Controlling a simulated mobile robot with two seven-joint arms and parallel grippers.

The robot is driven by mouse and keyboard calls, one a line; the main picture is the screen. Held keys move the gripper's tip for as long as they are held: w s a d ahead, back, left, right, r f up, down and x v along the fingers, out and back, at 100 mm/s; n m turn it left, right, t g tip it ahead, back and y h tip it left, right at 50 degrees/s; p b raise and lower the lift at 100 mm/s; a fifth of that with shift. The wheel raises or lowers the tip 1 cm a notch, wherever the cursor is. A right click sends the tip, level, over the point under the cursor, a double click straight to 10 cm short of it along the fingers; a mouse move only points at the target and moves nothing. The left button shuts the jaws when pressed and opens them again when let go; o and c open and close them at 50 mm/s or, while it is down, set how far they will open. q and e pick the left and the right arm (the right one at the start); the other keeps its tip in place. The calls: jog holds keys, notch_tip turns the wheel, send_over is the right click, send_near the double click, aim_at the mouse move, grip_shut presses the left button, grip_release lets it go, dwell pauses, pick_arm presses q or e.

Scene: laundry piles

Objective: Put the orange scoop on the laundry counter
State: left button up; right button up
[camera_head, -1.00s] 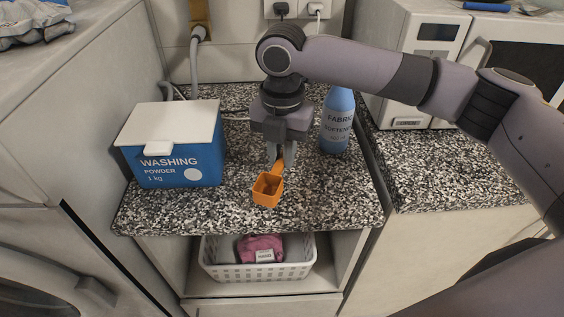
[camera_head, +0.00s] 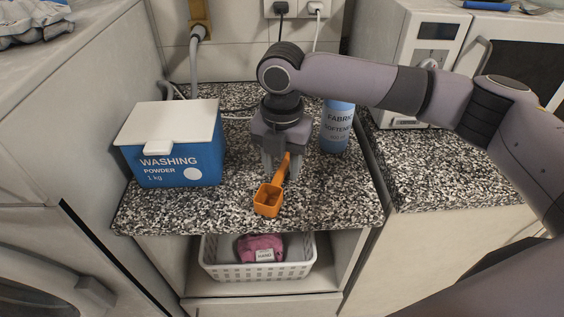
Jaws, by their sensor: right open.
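The orange scoop (camera_head: 268,199) lies on the speckled laundry counter (camera_head: 200,208), near its front edge, with its cup toward the front and its handle pointing back. My right gripper (camera_head: 281,174) is open, pointing down around the scoop's handle, with a finger to either side. The handle's rear end is partly covered by the gripper. My left gripper is not in view.
A blue washing powder box (camera_head: 180,165) with a white lid stands to the left on the counter. A blue fabric softener bottle (camera_head: 337,130) stands to the right, partly behind my arm. A white basket (camera_head: 258,272) with a pink cloth (camera_head: 262,246) sits on the shelf below.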

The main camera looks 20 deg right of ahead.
aim_at(282, 169)
notch_tip(282, 169, up, 12)
dwell(0.4)
dwell(0.3)
